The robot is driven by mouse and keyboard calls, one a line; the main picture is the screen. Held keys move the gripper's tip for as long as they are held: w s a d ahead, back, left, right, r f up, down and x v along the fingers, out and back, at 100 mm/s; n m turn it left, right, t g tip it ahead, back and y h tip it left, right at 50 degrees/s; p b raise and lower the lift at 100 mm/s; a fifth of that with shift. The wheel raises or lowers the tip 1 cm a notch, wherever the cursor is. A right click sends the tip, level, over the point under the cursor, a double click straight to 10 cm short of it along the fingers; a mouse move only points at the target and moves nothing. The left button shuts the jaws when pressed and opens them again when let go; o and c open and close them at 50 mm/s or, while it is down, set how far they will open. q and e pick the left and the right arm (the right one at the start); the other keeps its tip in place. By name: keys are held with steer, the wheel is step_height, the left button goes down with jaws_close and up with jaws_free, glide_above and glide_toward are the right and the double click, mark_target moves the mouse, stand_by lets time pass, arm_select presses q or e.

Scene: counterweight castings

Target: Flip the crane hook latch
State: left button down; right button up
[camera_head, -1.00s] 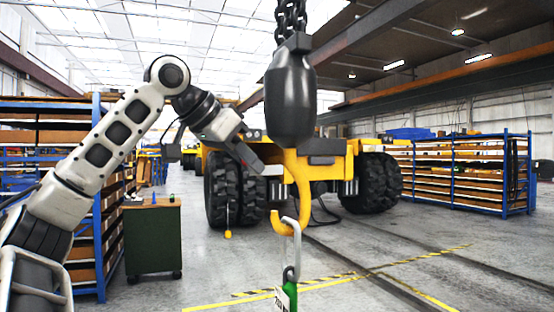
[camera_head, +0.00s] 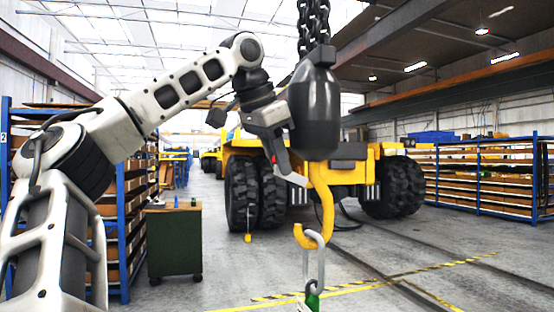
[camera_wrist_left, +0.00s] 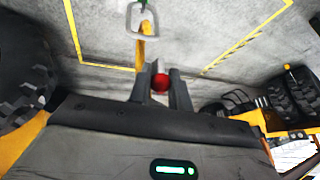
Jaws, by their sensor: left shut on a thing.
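The yellow crane hook (camera_head: 325,205) hangs under a black hook block (camera_head: 315,108). A grey link (camera_head: 315,262) hangs in the hook's bowl. My right gripper is not in view.
A chain (camera_head: 313,25) holds the block. A green sling part (camera_head: 312,301) hangs below the link. A yellow vehicle with large black tyres (camera_head: 258,192) stands behind. A green cabinet (camera_head: 174,240) and shelving stand at left. Floor around the hook is clear.

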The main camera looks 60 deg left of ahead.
arm_select(q)
steer(key=shift+f, duration=0.1)
steer(key=c, duration=1.3)
jaws_free()
steer(key=shift+c, duration=0.2)
steer(key=v, duration=1.2)
steer(key=shift+w+a, duration=0.1)
